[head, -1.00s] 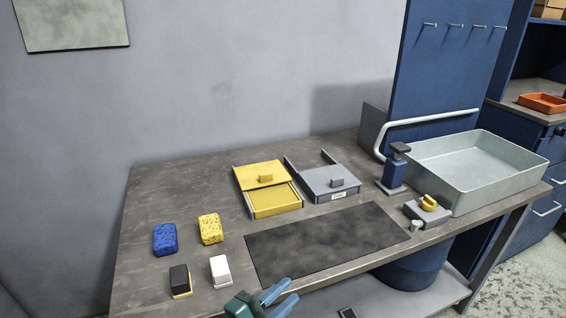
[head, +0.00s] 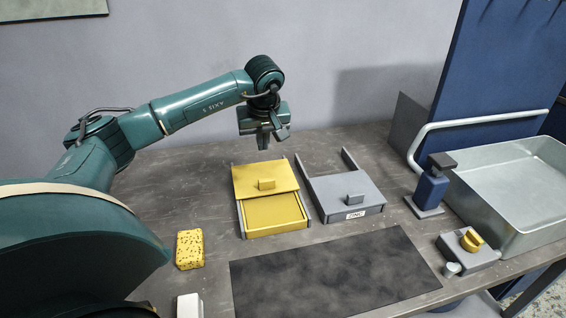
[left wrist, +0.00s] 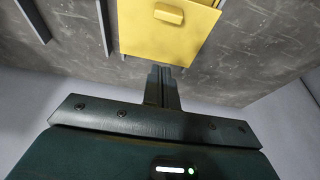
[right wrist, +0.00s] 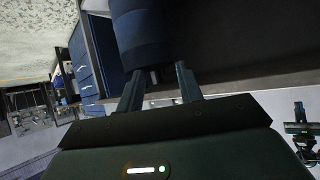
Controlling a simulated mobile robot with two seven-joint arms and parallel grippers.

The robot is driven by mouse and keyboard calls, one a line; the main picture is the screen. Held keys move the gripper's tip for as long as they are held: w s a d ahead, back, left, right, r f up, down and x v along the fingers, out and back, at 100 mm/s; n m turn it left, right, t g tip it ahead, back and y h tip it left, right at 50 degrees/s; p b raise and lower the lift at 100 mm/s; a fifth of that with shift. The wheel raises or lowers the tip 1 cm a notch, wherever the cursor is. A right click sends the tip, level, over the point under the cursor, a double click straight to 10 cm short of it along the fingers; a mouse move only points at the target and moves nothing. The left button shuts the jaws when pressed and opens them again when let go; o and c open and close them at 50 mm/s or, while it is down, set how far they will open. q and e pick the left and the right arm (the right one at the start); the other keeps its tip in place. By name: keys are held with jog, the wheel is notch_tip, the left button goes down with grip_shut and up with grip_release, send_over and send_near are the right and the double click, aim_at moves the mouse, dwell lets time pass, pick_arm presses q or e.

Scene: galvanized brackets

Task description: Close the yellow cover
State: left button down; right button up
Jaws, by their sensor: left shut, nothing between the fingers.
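The yellow cover (head: 250,178), with a small yellow knob (head: 267,184), lies over the back part of the yellow box (head: 275,212). The front part of the box is uncovered. My left gripper (head: 264,146) is shut and empty, pointing down just behind the cover's back edge. In the left wrist view, its fingertips (left wrist: 161,72) are close to the edge of the cover (left wrist: 160,35); I cannot tell whether they touch. My right gripper (right wrist: 158,80) is open and empty in its wrist view, and is out of the head view.
A grey cover (head: 345,190) labelled ZINC is just right of the yellow box. A dark mat (head: 330,275) lies in front. A yellow speckled sponge (head: 189,249) and a white block (head: 189,306) are at left. A blue dispenser (head: 431,190) and metal basin (head: 525,190) are at right.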

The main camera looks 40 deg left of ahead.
pick_arm(q)
jog(key=p, duration=0.1)
send_near(261, 174)
jog(key=x, duration=0.5)
jog(key=shift+w+a, duration=0.15)
jog(key=shift+a, duration=0.1)
jog(key=shift+d+f+p, duration=0.1)
jog(key=shift+d+p, duration=0.1)
jog(key=shift+p, duration=0.1)
jog(key=shift+s+d+p, duration=0.45)
jog(key=shift+s+d, duration=0.35)
jog(key=shift+d, duration=0.05)
jog(key=shift+s+d, duration=0.35)
jog(key=shift+d, duration=0.1)
pick_arm(e)
jog(key=shift+s+d+r+h, duration=0.2)
jog(key=shift+d+h, duration=0.2)
jog(key=shift+d, duration=0.2)
pick_arm(q)
jog(key=shift+f, duration=0.1)
pick_arm(e)
jog(key=shift+s, duration=0.1)
